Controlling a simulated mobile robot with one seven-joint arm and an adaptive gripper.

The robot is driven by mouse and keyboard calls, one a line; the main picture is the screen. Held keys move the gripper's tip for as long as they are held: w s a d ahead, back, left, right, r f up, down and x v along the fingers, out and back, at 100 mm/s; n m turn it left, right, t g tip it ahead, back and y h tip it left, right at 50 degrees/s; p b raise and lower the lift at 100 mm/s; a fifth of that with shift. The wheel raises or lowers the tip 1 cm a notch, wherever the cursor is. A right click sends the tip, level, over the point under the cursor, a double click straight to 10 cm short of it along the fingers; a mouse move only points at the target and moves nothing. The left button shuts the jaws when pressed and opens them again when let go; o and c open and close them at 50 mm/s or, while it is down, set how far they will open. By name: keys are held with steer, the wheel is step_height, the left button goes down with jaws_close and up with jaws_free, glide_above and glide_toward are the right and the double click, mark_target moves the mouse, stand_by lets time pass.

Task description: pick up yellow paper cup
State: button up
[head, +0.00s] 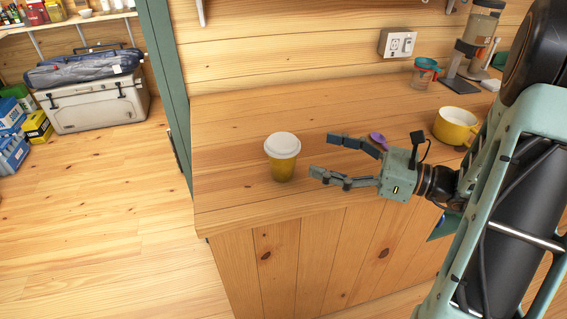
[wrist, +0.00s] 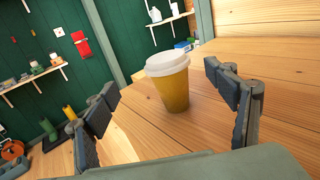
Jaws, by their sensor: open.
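The yellow paper cup (head: 283,168) with a white lid stands upright on the wooden counter, near its left end. My gripper (head: 321,156) is just to the right of the cup in the head view, open and pointing left at it, with nothing in its fingers. In the wrist view the cup (wrist: 174,90) appears ahead, in the space between the two fingers (wrist: 162,90), and neither finger appears to touch it.
The wooden counter (head: 230,130) is clear around the cup. A purple scoop (head: 378,139) lies behind my gripper, and a yellow mug (head: 455,127) stands farther right.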

mark_target(283, 140)
steer(key=x, duration=0.4)
steer(key=shift+w+a, duration=0.1)
steer(key=shift+a, duration=0.25)
steer(key=shift+w+x, duration=0.2)
steer(key=shift+x, duration=1.3)
steer(key=shift+w+x, duration=0.2)
steer(key=shift+x, duration=1.35)
steer(key=shift+d, duration=0.2)
steer(key=shift+c, duration=0.3)
steer(key=c, duration=0.9)
